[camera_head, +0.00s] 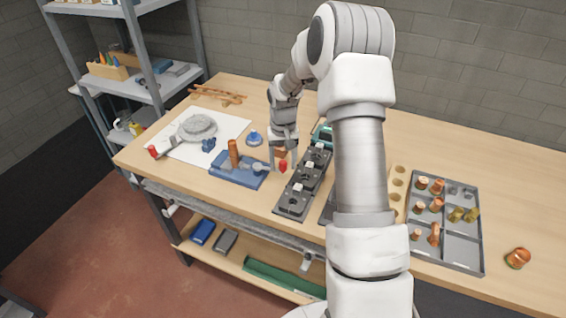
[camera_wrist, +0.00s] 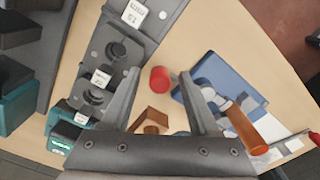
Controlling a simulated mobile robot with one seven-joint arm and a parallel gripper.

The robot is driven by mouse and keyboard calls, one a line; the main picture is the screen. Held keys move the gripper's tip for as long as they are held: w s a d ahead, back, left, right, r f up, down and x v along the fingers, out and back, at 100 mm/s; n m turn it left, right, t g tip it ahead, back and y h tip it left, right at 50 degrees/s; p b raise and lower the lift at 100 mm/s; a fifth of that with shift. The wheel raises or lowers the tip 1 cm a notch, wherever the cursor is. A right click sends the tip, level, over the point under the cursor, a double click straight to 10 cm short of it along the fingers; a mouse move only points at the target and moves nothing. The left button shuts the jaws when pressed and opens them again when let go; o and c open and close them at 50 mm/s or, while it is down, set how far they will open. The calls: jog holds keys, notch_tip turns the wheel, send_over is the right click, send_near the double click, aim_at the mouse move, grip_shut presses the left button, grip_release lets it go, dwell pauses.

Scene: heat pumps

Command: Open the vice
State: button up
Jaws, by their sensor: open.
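The vice appears to be the blue block (camera_head: 228,174) near the table's front left, with grey rounded parts on it and an orange-brown cylinder (camera_head: 234,152) standing at it. In the wrist view the blue vice (camera_wrist: 196,73) lies right of my gripper, with the orange-brown cylinder (camera_wrist: 245,130) across it. My gripper (camera_head: 284,168) points down just right of the vice, open. In the wrist view a red cylinder (camera_wrist: 159,79) shows between the fingers (camera_wrist: 162,74); contact with them is not visible. How far the jaws of the vice stand apart cannot be told.
Dark fixture blocks (camera_head: 293,202) stand close right of my gripper. A brown block (camera_wrist: 152,117) lies near the fingers. A grey tray (camera_head: 460,243) of copper fittings is at right. A white sheet (camera_head: 228,127) with a grey round part (camera_head: 197,127) is at left.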

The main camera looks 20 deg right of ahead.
jog(key=shift+f, duration=0.1)
grip_shut()
dwell(0.3)
dwell(1.1)
